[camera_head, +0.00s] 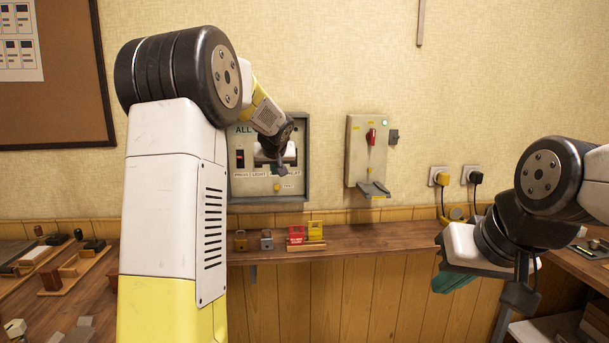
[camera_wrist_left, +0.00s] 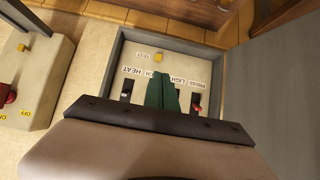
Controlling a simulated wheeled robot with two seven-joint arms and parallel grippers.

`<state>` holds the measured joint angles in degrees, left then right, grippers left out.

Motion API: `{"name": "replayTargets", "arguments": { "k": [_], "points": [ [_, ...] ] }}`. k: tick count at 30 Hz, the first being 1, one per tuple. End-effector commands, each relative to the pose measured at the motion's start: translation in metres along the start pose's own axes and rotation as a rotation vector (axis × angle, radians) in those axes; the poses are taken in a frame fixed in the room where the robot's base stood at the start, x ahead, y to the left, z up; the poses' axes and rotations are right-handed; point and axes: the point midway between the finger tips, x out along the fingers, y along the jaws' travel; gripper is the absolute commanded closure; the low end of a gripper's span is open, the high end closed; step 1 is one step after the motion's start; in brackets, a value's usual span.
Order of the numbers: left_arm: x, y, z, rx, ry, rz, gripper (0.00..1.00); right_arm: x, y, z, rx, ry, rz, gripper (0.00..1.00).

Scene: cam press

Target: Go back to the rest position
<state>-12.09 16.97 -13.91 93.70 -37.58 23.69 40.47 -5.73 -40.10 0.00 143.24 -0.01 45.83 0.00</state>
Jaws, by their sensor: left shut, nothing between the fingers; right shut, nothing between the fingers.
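My left arm reaches up and forward to the left wall panel (camera_head: 240,190). My left gripper (camera_head: 276,160) is in front of that panel in the head view and hides part of it. In the left wrist view its green fingers (camera_wrist_left: 164,92) are together and empty, in front of the panel face (camera_wrist_left: 190,68) between the switch labels. Whether they touch the panel is unclear. My right gripper (camera_head: 453,281), with green fingers, is shut and empty at the right, in front of the wooden wall panelling and well away from the wall controls.
A second wall box (camera_head: 355,150) has a red switch (camera_head: 371,137) and a lit green lamp (camera_head: 385,123). Red (camera_head: 296,235) and yellow (camera_head: 315,230) padlocks stand on the narrow shelf (camera_head: 375,236). Wooden holders (camera_head: 75,268) lie on the left bench. Plugs (camera_head: 440,178) are on the right wall.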

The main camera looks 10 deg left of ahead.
Motion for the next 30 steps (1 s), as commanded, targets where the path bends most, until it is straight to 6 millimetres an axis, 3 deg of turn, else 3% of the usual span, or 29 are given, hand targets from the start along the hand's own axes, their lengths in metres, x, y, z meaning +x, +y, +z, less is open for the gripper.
{"name": "replayTargets", "arguments": {
  "k": [4,8,12,18,21,24,30],
  "points": [
    [-0.045,-0.013,0.021,-0.014,-0.045,0.027,1.00,0.000,0.000,0.000,0.000,0.000,0.000,1.00],
    [-0.108,-0.024,0.064,-0.011,-0.119,0.079,1.00,0.000,0.000,0.000,0.000,0.000,0.000,1.00],
    [-0.175,-0.028,0.125,0.022,-0.196,0.154,1.00,0.000,0.000,0.000,0.000,0.000,0.000,1.00],
    [-0.254,-0.025,0.222,0.096,-0.286,0.267,1.00,0.000,0.000,0.000,0.000,0.000,0.000,1.00],
    [-0.279,-0.022,0.263,0.133,-0.316,0.311,1.00,0.000,0.000,0.000,0.000,0.000,0.000,1.00],
    [-0.295,-0.020,0.291,0.159,-0.335,0.342,1.00,0.000,0.000,0.000,0.000,0.000,0.000,1.00],
    [-0.304,-0.018,0.311,0.181,-0.349,0.364,1.00,0.000,0.000,0.000,0.000,0.000,0.000,1.00]
  ]
}}
